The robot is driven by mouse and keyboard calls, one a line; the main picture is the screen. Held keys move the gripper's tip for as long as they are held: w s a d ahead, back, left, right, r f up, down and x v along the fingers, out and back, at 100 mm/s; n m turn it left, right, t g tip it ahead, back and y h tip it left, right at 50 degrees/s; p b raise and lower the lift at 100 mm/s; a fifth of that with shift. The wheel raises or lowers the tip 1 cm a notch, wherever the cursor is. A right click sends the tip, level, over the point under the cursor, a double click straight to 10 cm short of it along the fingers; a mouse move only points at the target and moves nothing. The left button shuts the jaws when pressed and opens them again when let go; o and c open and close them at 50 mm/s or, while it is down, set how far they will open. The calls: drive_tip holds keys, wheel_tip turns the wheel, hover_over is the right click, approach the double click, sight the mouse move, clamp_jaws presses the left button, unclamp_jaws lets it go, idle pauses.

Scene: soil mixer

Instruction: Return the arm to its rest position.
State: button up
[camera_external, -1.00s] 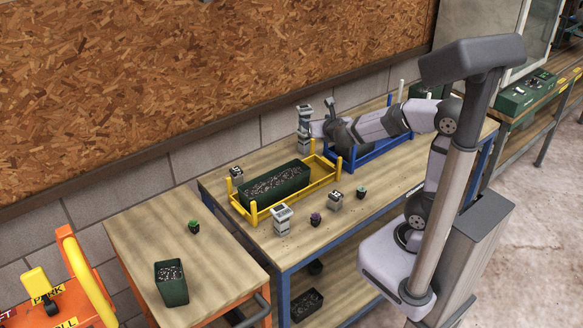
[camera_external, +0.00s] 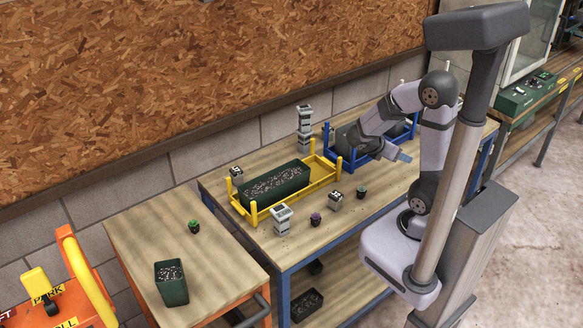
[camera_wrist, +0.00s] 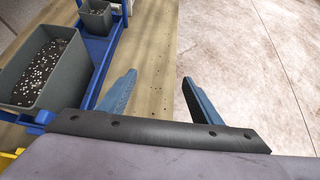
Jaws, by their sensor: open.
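My gripper (camera_external: 403,156) is over the right part of the workbench, in front of the blue rack. It is empty. In the wrist view my gripper (camera_wrist: 160,85) shows two blue fingers spread wide apart, with bare bench top and the floor beyond the bench edge between and past them. My arm is folded back close to its column, with the elbow raised. The blue rack (camera_external: 328,140) stands behind the gripper, and part of it is hidden by the arm.
A yellow rack (camera_external: 250,217) holds a long dark green planter (camera_external: 262,190) of soil. Stacked grey-white blocks (camera_external: 304,127) stand by the wall. Small potted plants and blocks stand along the bench front. The wrist view shows a soil-filled grey planter (camera_wrist: 25,92) and a smaller pot (camera_wrist: 95,20) at left.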

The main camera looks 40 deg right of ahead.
drive_tip(key=s+a+f+m+y, duration=0.1)
drive_tip(key=a+f+m+y, duration=0.1)
drive_tip(key=m, duration=0.1)
drive_tip(key=s+a+f+m+g+y, duration=0.1)
drive_tip(key=s+a+f+m, duration=0.1)
drive_tip(key=a+m, duration=0.1)
drive_tip(key=s+a+f+m+g+y, duration=0.1)
drive_tip(key=s+a+f+m+y, duration=0.1)
drive_tip(key=m, duration=0.1)
drive_tip(key=shift+a+f+y, duration=0.2)
drive_tip(key=shift+a+y, duration=0.1)
drive_tip(key=shift+a, duration=0.1)
drive_tip(key=a+m+y, duration=0.1)
drive_tip(key=a+m, duration=0.2)
drive_tip(key=w+a+f+m+t+y, duration=0.1)
drive_tip(key=a+m+y, duration=0.1)
drive_tip(key=a, duration=0.1)
drive_tip(key=w+a+m+y, duration=0.1)
drive_tip(key=a+m, duration=0.2)
drive_tip(key=shift+w+f+m+t+y, duration=0.2)
drive_tip(key=shift+f+m+t+y, duration=0.1)
drive_tip(key=shift+f+t+y, duration=0.1)
drive_tip(key=shift+w+a+m, duration=0.2)
drive_tip(key=shift+a+m, duration=0.2)
